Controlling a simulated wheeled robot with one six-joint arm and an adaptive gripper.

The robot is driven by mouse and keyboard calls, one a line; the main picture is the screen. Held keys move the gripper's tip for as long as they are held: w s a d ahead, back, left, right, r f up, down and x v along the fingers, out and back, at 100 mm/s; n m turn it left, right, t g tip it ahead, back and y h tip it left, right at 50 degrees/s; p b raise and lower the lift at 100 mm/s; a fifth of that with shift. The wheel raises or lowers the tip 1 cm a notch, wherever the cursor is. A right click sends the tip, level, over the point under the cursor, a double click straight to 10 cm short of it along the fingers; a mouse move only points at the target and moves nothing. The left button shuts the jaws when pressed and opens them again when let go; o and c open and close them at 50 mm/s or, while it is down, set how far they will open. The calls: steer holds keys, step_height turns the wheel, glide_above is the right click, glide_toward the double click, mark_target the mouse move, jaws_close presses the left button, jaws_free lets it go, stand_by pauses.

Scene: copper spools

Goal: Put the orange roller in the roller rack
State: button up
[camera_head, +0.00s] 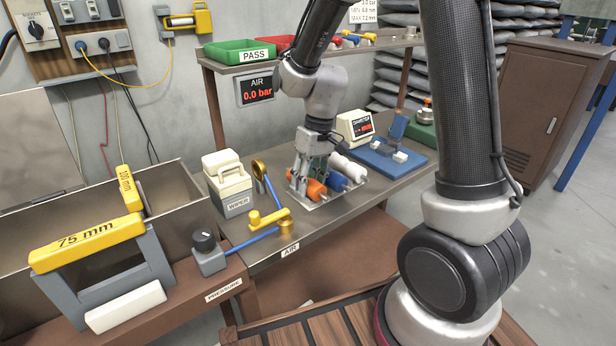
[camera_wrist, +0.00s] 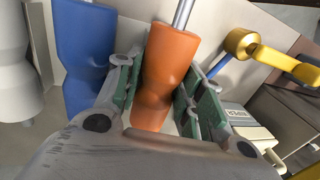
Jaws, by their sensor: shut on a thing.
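The orange roller (camera_head: 315,189) is at my gripper, at the near left end of a row of rollers on the bench. In the wrist view the orange roller (camera_wrist: 168,75) lies between the green pads of my gripper (camera_wrist: 160,85), and a metal shaft sticks out of its end. My gripper (camera_head: 308,178) points down and is shut on it. A light grey base, seemingly the roller rack (camera_head: 306,203), is under the row. My fingers hide much of it, and I cannot tell whether the orange roller touches it.
A blue roller (camera_head: 336,181) and a white roller (camera_head: 350,169) lie close beside the orange one. A yellow-handled air valve (camera_head: 270,217), a wiper box (camera_head: 229,185) and a blue fixture (camera_head: 392,157) stand around. The bench front is clear.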

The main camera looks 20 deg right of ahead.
steer(key=shift+f, duration=0.1)
stand_by(0.3)
steer(key=o, duration=1.3)
steer(key=r, duration=0.4)
steer(key=d+r, duration=0.1)
steer(key=r, duration=0.3)
steer(key=d+r, duration=0.1)
steer(key=r, duration=0.2)
steer(key=shift+w+r, duration=0.35)
steer(key=shift+r, duration=0.05)
